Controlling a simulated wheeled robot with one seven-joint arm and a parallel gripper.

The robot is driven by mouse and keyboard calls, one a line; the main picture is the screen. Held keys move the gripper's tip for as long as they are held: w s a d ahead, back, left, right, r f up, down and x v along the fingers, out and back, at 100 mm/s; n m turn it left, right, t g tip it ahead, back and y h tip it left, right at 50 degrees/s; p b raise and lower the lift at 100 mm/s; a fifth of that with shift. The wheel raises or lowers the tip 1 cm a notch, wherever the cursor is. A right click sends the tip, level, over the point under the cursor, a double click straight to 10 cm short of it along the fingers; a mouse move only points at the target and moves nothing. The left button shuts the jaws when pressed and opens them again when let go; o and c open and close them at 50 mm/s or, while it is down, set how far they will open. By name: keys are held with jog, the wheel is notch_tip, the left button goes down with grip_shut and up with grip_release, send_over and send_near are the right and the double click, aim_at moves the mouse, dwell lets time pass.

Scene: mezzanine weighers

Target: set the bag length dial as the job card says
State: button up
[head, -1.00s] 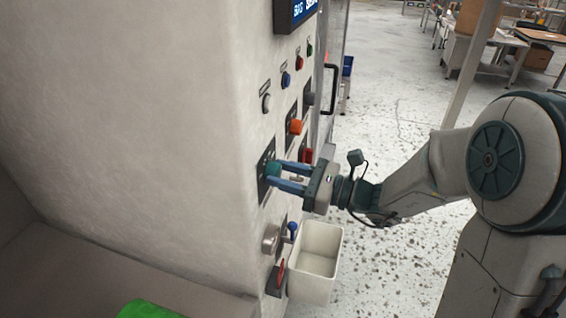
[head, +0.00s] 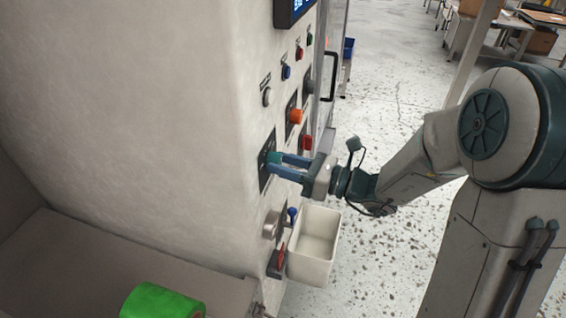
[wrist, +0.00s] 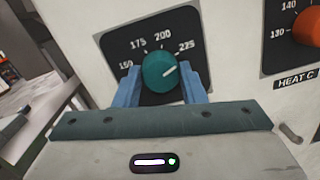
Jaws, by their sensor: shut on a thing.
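The teal dial (wrist: 160,72) sits on a black scale plate (wrist: 118,45) marked 150, 175, 200 and 225 in the wrist view. Its white pointer line aims up and right, a little below the 225 mark. My gripper (wrist: 160,88) is shut on the dial, one blue finger on each side. In the head view, my gripper (head: 280,163) reaches the teal dial (head: 272,158) on the machine's front panel from the right. No job card can be made out in these frames.
An orange knob (head: 295,116) sits above, labelled HEAT C in the wrist view (wrist: 308,28). Coloured buttons (head: 286,72) and a display (head: 292,10) are higher up. A white bin (head: 314,246) hangs below my gripper. A green roll (head: 162,300) lies at lower left.

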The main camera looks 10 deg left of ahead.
jog(key=o, duration=1)
jog(key=shift+d, duration=0.1)
jog(key=d+b, duration=0.1)
jog(key=d, duration=0.3)
jog(key=s+d+b, duration=0.1)
jog(key=d, duration=0.4)
jog(key=s+d+b, duration=0.1)
jog(key=d, duration=0.3)
jog(key=shift+d+f, duration=0.3)
jog(key=shift+f, duration=0.1)
